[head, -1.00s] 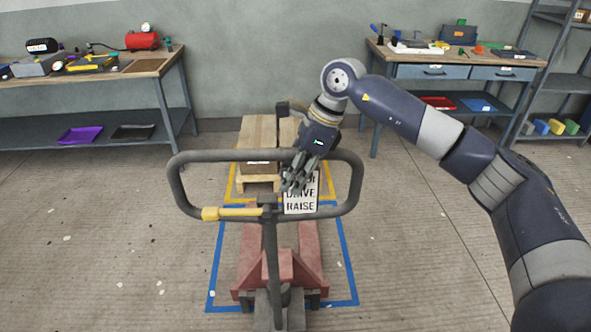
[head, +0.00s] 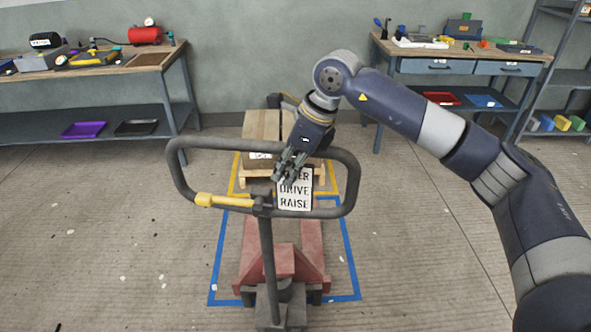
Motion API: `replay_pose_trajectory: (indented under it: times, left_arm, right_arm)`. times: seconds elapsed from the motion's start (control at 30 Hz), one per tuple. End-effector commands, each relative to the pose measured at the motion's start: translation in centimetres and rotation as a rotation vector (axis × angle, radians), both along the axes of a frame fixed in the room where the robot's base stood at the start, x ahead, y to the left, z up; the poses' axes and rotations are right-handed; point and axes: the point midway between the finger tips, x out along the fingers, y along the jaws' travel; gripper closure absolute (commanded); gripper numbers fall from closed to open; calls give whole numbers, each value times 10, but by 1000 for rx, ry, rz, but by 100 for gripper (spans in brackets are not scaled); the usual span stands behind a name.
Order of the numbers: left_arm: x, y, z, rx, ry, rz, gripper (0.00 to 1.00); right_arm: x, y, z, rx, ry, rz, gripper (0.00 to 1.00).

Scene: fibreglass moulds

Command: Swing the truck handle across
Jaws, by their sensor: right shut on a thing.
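The truck handle (head: 174,178) is a dark grey loop on an upright shaft (head: 269,265), with a yellow lever (head: 222,201) at its lower left. The red pallet truck (head: 309,243) stands on the floor below. My left gripper is not in view.
A wooden pallet with a box (head: 262,126) stands behind the truck. Blue floor tape (head: 352,262) surrounds the truck and yellow tape the pallet. Workbenches (head: 90,75) stand at the back left and right (head: 470,62).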

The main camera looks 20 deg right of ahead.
Motion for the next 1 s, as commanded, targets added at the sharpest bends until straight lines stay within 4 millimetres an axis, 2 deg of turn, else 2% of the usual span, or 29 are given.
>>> replay_pose_trajectory:
  times: [0.37, 0.7, 1.0]
  left_arm:
    - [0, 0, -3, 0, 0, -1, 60]
    - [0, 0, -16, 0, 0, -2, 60]
    - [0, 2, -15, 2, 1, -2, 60]
  right_arm:
    - [3, 6, 2, 10, -9, -42, 100]
    - [4, 29, 3, 10, -12, -257, 100]
    - [5, 29, 5, 14, -11, -288, 100]
